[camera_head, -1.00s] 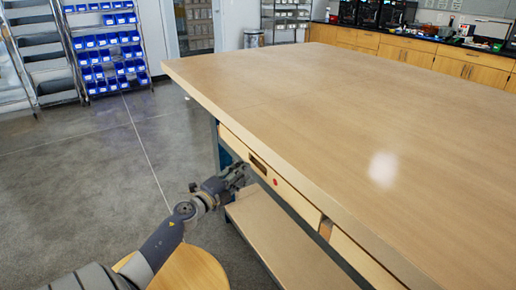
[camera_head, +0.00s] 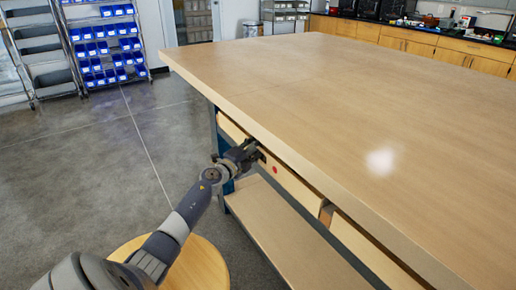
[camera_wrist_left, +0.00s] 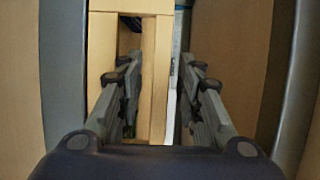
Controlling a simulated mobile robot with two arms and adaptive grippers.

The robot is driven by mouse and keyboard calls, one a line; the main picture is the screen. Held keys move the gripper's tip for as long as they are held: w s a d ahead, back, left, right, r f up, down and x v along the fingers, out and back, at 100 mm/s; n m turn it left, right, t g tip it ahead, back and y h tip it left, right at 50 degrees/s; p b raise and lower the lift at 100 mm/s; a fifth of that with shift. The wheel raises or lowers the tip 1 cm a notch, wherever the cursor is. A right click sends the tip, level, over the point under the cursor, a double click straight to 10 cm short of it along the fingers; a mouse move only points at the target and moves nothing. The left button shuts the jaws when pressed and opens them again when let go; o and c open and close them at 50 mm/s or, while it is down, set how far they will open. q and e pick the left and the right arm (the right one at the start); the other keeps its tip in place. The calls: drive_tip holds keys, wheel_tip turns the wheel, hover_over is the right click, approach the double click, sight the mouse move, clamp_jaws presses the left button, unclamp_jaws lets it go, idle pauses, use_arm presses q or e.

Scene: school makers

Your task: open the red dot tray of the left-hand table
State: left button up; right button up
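The red dot tray (camera_head: 298,187) is a pale wooden drawer under the near edge of the left-hand table (camera_head: 330,110). Its red dot (camera_head: 275,169) shows just right of my left gripper (camera_head: 254,149). The gripper is at the tray's front and covers most of its dark handle slot. In the left wrist view, the fingers (camera_wrist_left: 158,72) are apart, one on each side of a light wooden strip of the tray front (camera_wrist_left: 154,75). A gap shows beside the right finger; contact at the left finger is unclear. My right gripper is out of view.
A second tray (camera_head: 365,245) lies farther right under the tabletop. A lower shelf (camera_head: 275,230) runs beneath the trays. A round wooden stool (camera_head: 195,268) stands below my left arm. A rack of blue bins (camera_head: 103,45) stands at the back left, with open floor between.

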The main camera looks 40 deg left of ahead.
use_arm(q)
drive_tip(key=shift+w, duration=0.2)
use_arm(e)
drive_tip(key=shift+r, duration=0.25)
use_arm(q)
clamp_jaws()
drive_tip(key=shift+s, duration=0.15)
drive_tip(key=s+a+p, duration=0.1)
drive_tip(key=s+a, duration=0.2)
drive_tip(key=s, duration=0.7)
drive_tip(key=s+a+p, duration=0.2)
drive_tip(key=s+a, duration=0.1)
drive_tip(key=s, duration=0.8)
drive_tip(key=s+a+p, duration=0.1)
drive_tip(key=s+a, duration=0.2)
drive_tip(key=s, duration=0.7)
drive_tip(key=shift+s, duration=0.2)
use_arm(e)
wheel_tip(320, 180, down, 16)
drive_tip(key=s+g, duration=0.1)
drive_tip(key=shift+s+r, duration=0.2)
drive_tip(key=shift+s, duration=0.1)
use_arm(q)
drive_tip(key=shift+a, duration=0.1)
